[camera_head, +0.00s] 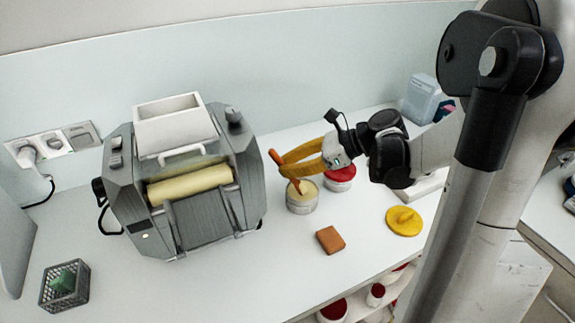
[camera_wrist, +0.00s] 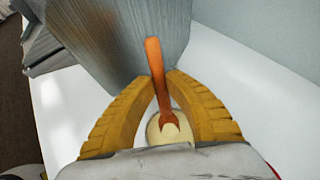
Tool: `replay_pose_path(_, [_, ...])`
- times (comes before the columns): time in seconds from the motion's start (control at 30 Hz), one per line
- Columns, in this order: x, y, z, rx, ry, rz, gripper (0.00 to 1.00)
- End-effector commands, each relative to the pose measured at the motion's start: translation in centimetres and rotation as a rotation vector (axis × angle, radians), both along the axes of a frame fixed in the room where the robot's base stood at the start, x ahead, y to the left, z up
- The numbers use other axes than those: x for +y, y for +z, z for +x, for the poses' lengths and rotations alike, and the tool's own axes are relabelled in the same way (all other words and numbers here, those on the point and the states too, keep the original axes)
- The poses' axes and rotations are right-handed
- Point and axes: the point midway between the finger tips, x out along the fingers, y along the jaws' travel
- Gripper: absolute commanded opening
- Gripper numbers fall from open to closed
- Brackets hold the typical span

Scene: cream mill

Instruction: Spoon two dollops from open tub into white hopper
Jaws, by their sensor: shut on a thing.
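The spoon (camera_wrist: 155,66) also shows in the wrist view, between the fingers (camera_wrist: 160,85). The open tub (camera_head: 302,205) holds cream-coloured stuff and stands on the counter right of the mill. The spoon's lower end is at or in the tub's mouth; I cannot tell how deep. The white hopper (camera_head: 176,128) sits on top of the grey mill (camera_head: 205,219), at the left. The inside of the hopper is mostly hidden.
A red-topped tub (camera_head: 340,176) stands just behind the open tub. A yellow lid (camera_head: 404,221) and a brown block (camera_head: 330,240) lie on the counter in front. A wire basket (camera_head: 64,285) with a green thing is at far left. The front counter is clear between them.

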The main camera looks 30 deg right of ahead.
Motion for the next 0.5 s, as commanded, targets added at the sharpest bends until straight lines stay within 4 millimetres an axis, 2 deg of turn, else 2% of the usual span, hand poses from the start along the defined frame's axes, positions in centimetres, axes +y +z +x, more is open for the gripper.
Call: replay_pose_path(0.5, [0.0, 4.3, 0.0, 0.0, 0.0, 0.0, 0.0])
